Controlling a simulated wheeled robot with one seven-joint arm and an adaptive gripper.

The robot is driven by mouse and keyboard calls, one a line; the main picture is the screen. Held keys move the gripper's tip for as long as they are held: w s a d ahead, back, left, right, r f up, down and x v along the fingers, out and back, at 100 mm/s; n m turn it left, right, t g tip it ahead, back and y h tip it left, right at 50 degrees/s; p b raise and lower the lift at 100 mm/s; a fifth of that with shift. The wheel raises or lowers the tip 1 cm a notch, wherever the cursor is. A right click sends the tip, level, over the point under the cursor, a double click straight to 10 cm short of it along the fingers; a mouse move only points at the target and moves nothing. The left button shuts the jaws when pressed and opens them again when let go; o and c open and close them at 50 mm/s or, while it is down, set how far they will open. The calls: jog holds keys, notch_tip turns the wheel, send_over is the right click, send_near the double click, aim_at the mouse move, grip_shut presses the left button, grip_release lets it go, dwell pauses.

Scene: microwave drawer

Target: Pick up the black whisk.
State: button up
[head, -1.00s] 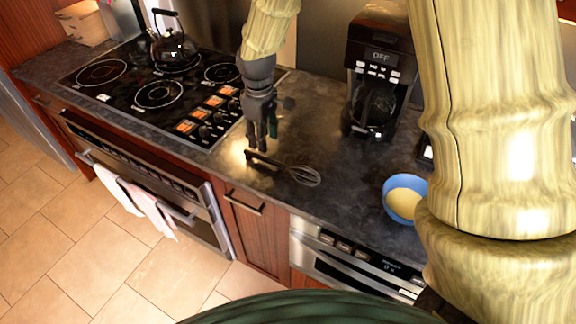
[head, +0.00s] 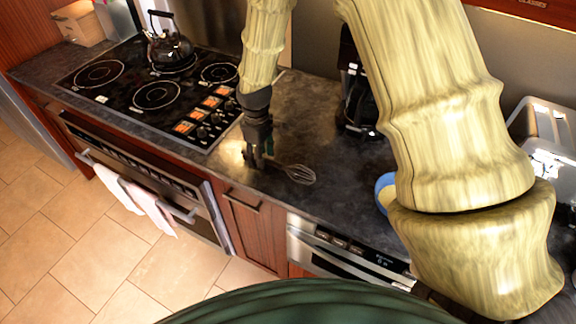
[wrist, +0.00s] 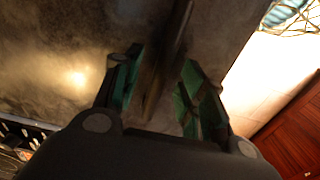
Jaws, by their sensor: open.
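The black whisk (head: 298,173) lies on the dark countertop near its front edge, with its wire head to the right. Its handle is mostly hidden behind my gripper in the head view. My gripper (head: 257,163) points down at the handle end of the whisk. In the wrist view my gripper (wrist: 163,95) is open, its green-padded fingers apart. A long dark shape, apparently the whisk handle (wrist: 152,80), runs between the fingers. I cannot tell whether either finger touches it.
The cooktop (head: 150,90) with a black kettle (head: 170,50) is to the left. A coffee maker (head: 358,95) and a blue bowl (head: 384,190), partly hidden by my arm, are to the right. The counter's front edge is close.

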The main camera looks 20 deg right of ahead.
jog(key=shift+f, duration=0.85)
grip_shut()
jog(key=shift+r, duration=0.1)
